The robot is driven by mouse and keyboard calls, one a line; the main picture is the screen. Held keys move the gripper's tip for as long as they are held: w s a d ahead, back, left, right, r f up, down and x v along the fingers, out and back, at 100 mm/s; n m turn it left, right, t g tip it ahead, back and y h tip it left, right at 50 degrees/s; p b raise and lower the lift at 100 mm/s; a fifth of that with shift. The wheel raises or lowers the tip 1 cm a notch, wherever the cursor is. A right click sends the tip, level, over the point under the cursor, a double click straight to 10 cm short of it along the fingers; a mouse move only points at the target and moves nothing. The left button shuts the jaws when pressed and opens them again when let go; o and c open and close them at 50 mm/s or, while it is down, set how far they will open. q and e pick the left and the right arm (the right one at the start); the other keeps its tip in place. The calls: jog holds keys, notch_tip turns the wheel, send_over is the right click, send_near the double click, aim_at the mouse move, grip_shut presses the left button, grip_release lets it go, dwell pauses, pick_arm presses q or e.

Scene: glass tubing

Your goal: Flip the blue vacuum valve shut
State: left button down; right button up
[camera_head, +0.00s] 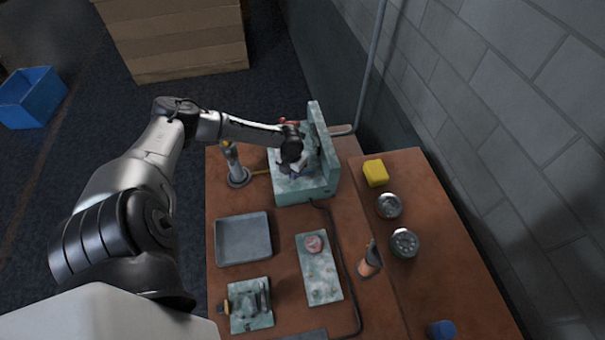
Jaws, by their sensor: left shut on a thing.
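A pale green metal rig (303,189) with an upright back plate stands at the far side of the workbench. My left arm reaches in from the left, and my left gripper (296,163) is at this rig, in front of the back plate. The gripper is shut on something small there. A small bluish patch (311,173) shows beside the fingers and looks like the blue vacuum valve, mostly hidden by the gripper. Its handle angle cannot be made out. My right gripper is not in view.
A burner-like stand (238,176) is left of the rig. A grey tray (243,240), a green plate (319,270) and a small green fixture (249,304) lie nearer. A yellow block (375,172) and round metal dishes (404,243) are right. A grey block wall (510,130) bounds the right.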

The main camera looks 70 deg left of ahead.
pick_arm(q)
jog(key=shift+a, duration=0.1)
dwell(0.5)
jog(key=c, duration=0.9)
grip_release()
jog(key=shift+r, duration=0.1)
jog(key=shift+r+b, duration=0.45)
jog(key=shift+r, duration=6.4)
